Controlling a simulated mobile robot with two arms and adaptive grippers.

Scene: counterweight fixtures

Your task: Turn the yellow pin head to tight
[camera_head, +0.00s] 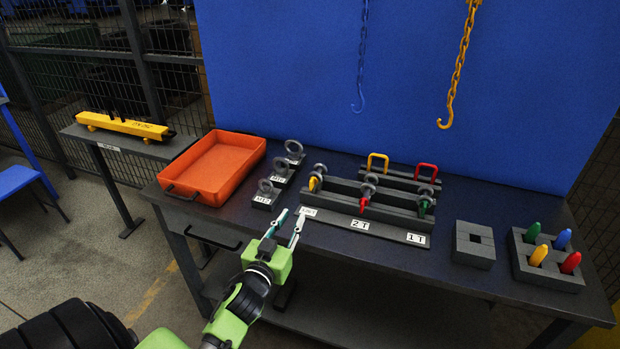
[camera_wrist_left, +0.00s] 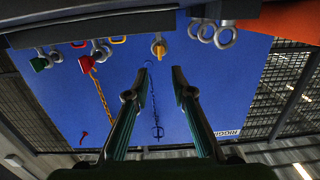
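The yellow pin head (camera_head: 314,184) is at the left end of a dark grey fixture (camera_head: 337,201), beside a grey ring. It also shows in the left wrist view (camera_wrist_left: 158,48), top centre, beyond the fingertips. Red (camera_head: 363,204) and green (camera_head: 423,207) pins sit further right in the same fixture. My left gripper (camera_head: 290,224) is at the table's front edge, below and left of the yellow pin head. Its fingers are apart with nothing between them, also in the left wrist view (camera_wrist_left: 159,85). My right gripper is not in view.
An orange tray (camera_head: 216,160) and several grey ringed weights (camera_head: 267,194) stand left of the fixture. Yellow (camera_head: 378,160) and red (camera_head: 427,170) shackles stand behind it. A grey block (camera_head: 473,245) and a holder with coloured pegs (camera_head: 548,264) are right. Chains hang behind.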

